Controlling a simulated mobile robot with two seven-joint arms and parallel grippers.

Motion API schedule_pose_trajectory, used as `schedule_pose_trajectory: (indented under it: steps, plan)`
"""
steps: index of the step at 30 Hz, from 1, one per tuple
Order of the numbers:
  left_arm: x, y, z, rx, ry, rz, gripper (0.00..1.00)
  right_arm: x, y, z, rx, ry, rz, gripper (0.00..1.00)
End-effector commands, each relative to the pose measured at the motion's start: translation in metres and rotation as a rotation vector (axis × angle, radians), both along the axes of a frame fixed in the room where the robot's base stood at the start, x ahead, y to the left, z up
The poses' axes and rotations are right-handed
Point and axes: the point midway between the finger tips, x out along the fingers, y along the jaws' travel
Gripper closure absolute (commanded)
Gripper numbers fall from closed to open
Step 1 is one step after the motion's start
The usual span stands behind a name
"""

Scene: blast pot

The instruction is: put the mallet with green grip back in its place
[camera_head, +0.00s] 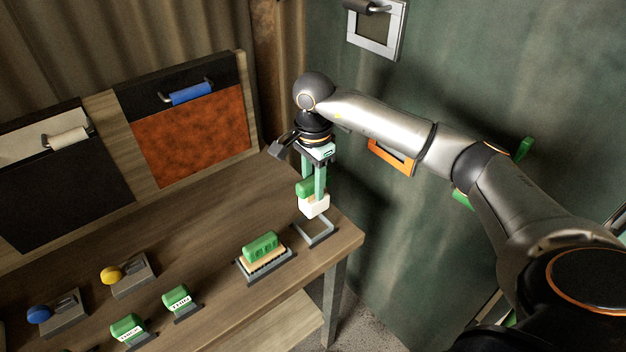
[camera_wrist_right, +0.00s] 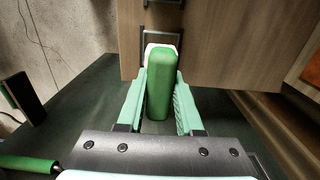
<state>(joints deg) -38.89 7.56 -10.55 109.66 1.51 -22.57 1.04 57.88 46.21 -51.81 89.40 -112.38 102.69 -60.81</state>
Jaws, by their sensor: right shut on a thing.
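The mallet's green grip (camera_head: 304,187) is between the fingers of my right gripper (camera_head: 313,185), which is shut on it. The mallet's white head (camera_head: 314,206) hangs below the fingers. In the right wrist view the green grip (camera_wrist_right: 158,85) fills the gap between the fingers, with part of the white head (camera_wrist_right: 150,47) beyond it. A thin grey bracket (camera_head: 329,232) lies at the bench's right end, just below the head. It also shows in the right wrist view (camera_wrist_right: 176,33). I cannot tell whether the head touches it. My left gripper is not in view.
On the wooden bench (camera_head: 205,225) a green-backed brush (camera_head: 260,246) sits in a grey tray left of the bracket. Further left are green labelled blocks (camera_head: 177,298), a yellow knob (camera_head: 111,275) and a blue knob (camera_head: 39,314) on grey holders. A green wall (camera_head: 440,90) stands close on the right.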

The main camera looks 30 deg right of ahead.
Motion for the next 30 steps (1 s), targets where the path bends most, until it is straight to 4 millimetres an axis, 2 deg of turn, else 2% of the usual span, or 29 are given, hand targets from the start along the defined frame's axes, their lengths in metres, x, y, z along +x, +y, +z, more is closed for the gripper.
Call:
schedule_pose_trajectory:
  steps: [10, 24, 30]
  plan:
    - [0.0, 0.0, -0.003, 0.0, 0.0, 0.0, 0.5, 0.001, 0.002, 0.0, 0.0, -0.004, 0.004, 1.0]
    - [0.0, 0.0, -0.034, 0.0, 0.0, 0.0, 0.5, 0.0, 0.002, -0.039, 0.0, -0.002, 0.005, 1.0]
    - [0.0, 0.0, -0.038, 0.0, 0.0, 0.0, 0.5, 0.0, 0.002, -0.044, 0.001, -0.003, 0.005, 1.0]
